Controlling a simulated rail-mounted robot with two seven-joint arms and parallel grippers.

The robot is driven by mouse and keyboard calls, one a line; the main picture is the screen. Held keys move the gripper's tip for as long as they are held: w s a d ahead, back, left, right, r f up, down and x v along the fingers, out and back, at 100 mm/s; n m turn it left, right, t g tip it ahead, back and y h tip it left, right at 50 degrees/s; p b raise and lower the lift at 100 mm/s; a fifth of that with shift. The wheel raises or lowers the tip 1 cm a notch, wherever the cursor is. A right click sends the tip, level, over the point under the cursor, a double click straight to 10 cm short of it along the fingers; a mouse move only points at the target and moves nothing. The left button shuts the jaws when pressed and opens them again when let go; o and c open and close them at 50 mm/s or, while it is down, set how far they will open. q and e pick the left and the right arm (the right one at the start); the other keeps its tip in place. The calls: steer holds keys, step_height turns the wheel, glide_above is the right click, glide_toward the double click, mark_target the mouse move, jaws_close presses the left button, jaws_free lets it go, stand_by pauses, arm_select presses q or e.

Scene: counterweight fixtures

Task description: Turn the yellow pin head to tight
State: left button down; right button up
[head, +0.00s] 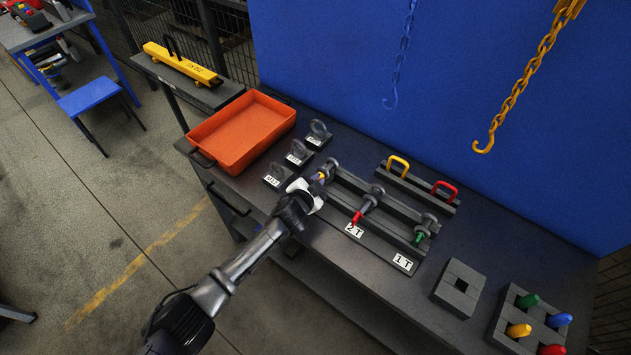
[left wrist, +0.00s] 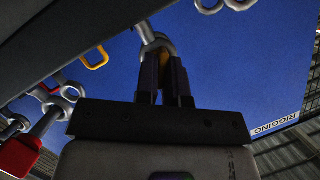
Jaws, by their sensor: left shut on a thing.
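My left gripper (head: 319,181) reaches in from the lower left to the far-left shackle (head: 330,167) on the grey fixture rail (head: 350,186). A little yellow of the pin head (head: 322,176) shows at its fingertips; the fingers hide most of it. In the left wrist view the gripper (left wrist: 164,66) points at a grey shackle (left wrist: 153,38), its two dark fingers close together with a yellow-brown strip between them. It is shut on the yellow pin head. How far the pin is turned cannot be seen. My right gripper is not in view.
Shackles with a red pin (head: 357,217) and a green pin (head: 419,238) stand to the right on the fixture. An orange tray (head: 240,131) is at the left. A yellow hook (head: 484,146) hangs above the bench.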

arm_select(q)
steer(key=shift+f, duration=0.15)
steer(key=c, duration=1.2)
jaws_free()
steer(key=shift+s+a+r, duration=0.2)
steer(key=shift+s+r, duration=0.1)
steer(key=shift+s, duration=0.15)
steer(key=p+v, duration=0.2)
steer(key=v, duration=1)
steer(key=shift+s+a+r+p, duration=0.1)
steer(key=shift+s+p, duration=0.2)
steer(key=shift+s, duration=0.05)
